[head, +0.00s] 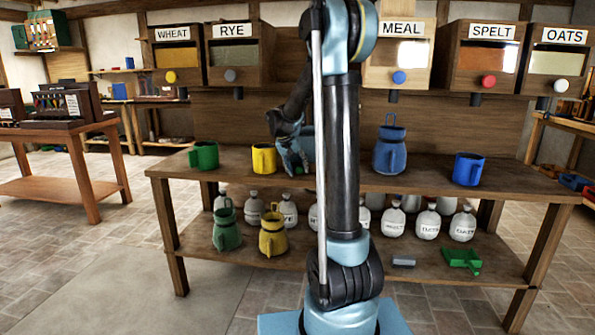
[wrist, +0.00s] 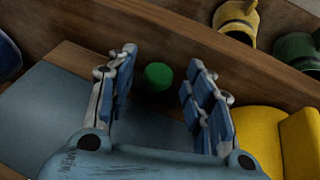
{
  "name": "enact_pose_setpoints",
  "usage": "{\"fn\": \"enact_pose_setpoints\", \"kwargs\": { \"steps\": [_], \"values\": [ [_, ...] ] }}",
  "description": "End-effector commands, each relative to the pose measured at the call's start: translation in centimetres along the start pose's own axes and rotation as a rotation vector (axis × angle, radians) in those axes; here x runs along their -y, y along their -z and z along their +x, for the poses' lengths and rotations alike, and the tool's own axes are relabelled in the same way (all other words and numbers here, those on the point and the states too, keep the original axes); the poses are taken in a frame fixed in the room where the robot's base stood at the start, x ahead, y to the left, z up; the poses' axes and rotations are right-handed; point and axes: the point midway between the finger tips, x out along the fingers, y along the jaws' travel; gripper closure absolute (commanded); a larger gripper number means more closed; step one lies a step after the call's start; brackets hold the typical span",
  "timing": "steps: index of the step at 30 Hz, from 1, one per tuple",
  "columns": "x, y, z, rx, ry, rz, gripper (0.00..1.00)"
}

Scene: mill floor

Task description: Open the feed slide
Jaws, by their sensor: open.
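My gripper (head: 296,158) is low over the middle of the bench, just left of my upright arm in the head view. In the wrist view the fingers of my gripper (wrist: 160,92) are apart, with nothing held. A small round green knob (wrist: 158,77) lies between and just beyond the fingertips, with a gap on both sides. A bit of green also shows below the gripper in the head view. I cannot make out the body of the feed slide; my arm hides the middle of the bench.
A yellow mug (head: 264,158) stands close left of the gripper, with a green mug (head: 204,156) farther left. A blue jug (head: 390,153) and blue mug (head: 468,169) stand right. Labelled bins with knobs, including MEAL (head: 399,55), hang above. The lower shelf holds jugs and sacks.

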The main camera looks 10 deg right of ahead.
Motion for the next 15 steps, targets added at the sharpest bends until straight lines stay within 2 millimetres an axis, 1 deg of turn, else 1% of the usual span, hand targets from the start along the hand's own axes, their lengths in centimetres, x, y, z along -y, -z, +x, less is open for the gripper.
{"fn": "enact_pose_setpoints", "kwargs": {
  "steps": [4,12,14,15],
  "values": [
    [-0.01,0.03,0.66,0.000,0.000,0.001,0.53],
    [-0.01,0.02,0.74,0.000,0.000,0.000,0.53],
    [-0.01,0.02,0.73,0.000,0.000,0.000,0.66],
    [-0.01,0.01,0.73,0.000,0.000,0.000,0.75]
  ]
}}
